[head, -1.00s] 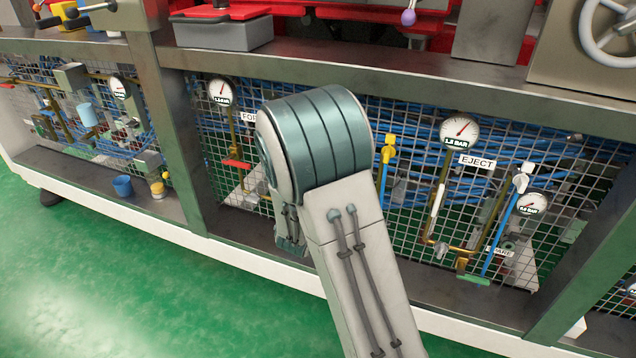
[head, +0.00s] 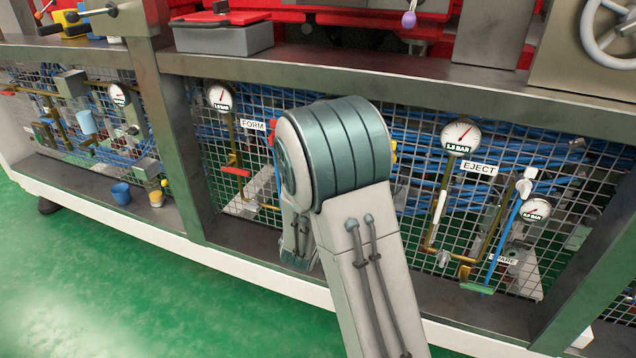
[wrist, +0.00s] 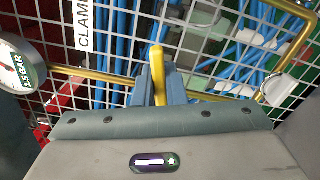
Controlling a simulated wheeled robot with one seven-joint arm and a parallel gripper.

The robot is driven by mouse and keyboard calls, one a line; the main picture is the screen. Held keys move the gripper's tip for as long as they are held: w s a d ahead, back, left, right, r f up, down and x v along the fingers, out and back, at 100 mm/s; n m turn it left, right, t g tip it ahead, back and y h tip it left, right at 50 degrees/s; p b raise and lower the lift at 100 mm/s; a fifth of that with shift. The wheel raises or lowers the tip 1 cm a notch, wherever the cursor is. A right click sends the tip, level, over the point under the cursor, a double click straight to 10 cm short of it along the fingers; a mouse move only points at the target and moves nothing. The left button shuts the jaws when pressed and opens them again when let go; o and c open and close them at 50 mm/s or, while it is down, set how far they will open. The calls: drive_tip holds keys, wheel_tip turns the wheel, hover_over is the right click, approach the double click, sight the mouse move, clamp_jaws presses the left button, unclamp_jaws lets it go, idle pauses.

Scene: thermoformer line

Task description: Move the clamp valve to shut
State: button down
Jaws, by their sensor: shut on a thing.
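My gripper (wrist: 155,84) is shut on this lever, whose end stands up between the blue-grey fingers. The lever looks to lie across the brass pipe (wrist: 112,77), but the fingers hide its lower part and the valve body. In the head view my arm hides the gripper, and a bit of yellow (head: 394,151) shows at its right edge.
A pressure gauge (wrist: 20,72) reading 1.5 BAR is at the left of the wrist view. In the head view, the FORM gauge (head: 219,97) is left of my arm and the EJECT gauge (head: 462,136) right. Green floor at front left is clear.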

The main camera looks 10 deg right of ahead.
drive_tip(key=shift+f, duration=0.1)
drive_tip(key=m, duration=0.1)
drive_tip(key=f+m, duration=0.1)
drive_tip(key=m, duration=0.1)
drive_tip(key=c, duration=1.4)
unclamp_jaws()
drive_tip(key=shift+s, duration=0.15)
drive_tip(key=p+v, duration=0.3)
drive_tip(key=v, duration=1)
drive_tip(key=shift+s+a, duration=0.25)
